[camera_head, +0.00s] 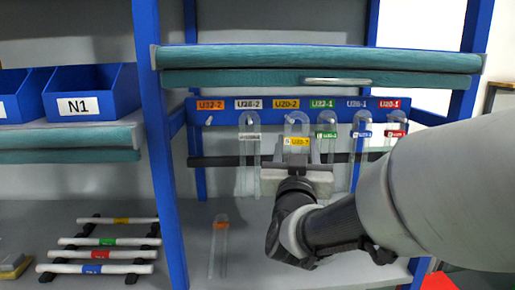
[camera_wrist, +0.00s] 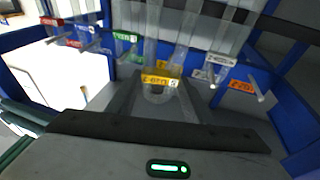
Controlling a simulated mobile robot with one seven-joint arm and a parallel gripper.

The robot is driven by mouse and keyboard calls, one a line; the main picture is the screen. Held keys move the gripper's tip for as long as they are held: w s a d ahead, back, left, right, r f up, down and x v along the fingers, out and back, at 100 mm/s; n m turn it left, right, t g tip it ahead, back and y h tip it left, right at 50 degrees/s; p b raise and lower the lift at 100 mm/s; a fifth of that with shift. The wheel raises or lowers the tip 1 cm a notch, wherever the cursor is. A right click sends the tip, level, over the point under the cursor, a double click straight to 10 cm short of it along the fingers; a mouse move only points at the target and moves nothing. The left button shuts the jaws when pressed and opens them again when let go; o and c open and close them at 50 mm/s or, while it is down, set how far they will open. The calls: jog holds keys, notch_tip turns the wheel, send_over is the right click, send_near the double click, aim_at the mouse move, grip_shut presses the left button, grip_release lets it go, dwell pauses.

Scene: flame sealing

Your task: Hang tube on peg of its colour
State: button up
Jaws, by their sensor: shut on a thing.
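My gripper (camera_head: 297,172) is shut on a clear tube with a yellow label (camera_head: 299,142), held upright in front of the rail (camera_head: 222,105). The tube's rounded top is just below the yellow U20-2 plate (camera_head: 286,104); I cannot tell whether it is around that peg. In the wrist view, the yellow label (camera_wrist: 159,79) sits between my fingers (camera_wrist: 158,98). Clear tubes with white (camera_head: 249,150), green (camera_head: 327,134), blue (camera_head: 362,134) and red (camera_head: 397,134) labels hang under matching plates. The orange peg (camera_wrist: 262,97) is bare. An orange-topped tube (camera_head: 219,245) is below on the bench.
A green-edged shelf (camera_head: 230,58) with a metal handle overhangs the rail. Blue posts (camera_head: 160,150) bound the bay. A low rack (camera_head: 152,229) with several colour-banded rods stands at left. A blue N1 bin (camera_head: 95,90) is at upper left.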

jog(key=shift+w+f, duration=0.15)
jog(key=shift+w, duration=1.8)
jog(key=shift+w+f, duration=0.1)
jog(key=shift+w, duration=1.8)
jog(key=shift+w+f+b, duration=0.45)
jog(key=shift+w+b, duration=0.15)
jog(key=shift+b, duration=0.25)
jog(key=shift+w+b, duration=0.3)
jog(key=shift+b, duration=0.05)
jog(key=o, duration=1.9)
jog(key=shift+s, duration=0.1)
jog(key=shift+d+r+b+v, duration=0.1)
jog(key=shift+r+b+v, duration=0.15)
jog(key=shift+v, duration=1.9)
jog(key=shift+d+r+b+v, duration=0.15)
jog(key=shift+b+v, duration=0.15)
jog(key=shift+v, duration=1.9)
jog(key=shift+s, duration=0.15)
jog(key=shift+s, duration=0.1)
